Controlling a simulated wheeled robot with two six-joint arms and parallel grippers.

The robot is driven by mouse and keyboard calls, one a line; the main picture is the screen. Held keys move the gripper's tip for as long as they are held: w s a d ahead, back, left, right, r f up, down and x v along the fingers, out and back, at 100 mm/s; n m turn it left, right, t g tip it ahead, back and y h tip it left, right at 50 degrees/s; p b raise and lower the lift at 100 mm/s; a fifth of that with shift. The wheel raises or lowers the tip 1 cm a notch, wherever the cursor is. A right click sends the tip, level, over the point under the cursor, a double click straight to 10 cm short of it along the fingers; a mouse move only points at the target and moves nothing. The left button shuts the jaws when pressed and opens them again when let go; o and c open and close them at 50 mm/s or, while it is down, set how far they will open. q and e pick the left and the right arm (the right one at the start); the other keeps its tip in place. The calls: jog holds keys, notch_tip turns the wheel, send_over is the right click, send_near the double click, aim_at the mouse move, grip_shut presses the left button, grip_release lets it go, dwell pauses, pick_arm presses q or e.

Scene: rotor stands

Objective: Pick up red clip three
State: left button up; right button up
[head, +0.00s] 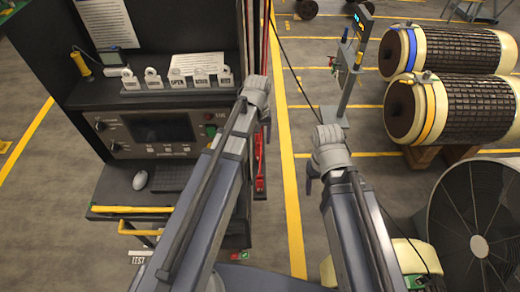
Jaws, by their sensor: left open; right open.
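A red clip-like item (259,165) hangs upright along the right side of the dark console, just right of my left forearm. Other thin red strips (267,35) run up the cabinet edge above it. No number is readable on any red item, so I cannot tell which is clip three. My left gripper (263,112) is at the console's right edge, above the red item; its jaws are seen from behind and partly hidden. My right gripper (313,172) is over the floor, right of the yellow line, apart from the red item. Both are open, and no held object shows.
The console (150,134) has a screen, a mouse (141,180) and a shelf with several white tags (177,78). A grey stand (346,85) is beyond my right gripper. Wire-wound rotors (470,105) and a large fan (479,215) are at right.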

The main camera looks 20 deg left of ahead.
aim_at(259, 152)
pick_arm(q)
jog(key=shift+f, duration=0.1)
notch_tip(259, 152, down, 8)
jog(key=b, duration=0.8)
jog(key=shift+d, duration=0.1)
jog(key=shift+r, duration=0.2)
grip_shut()
dwell(0.4)
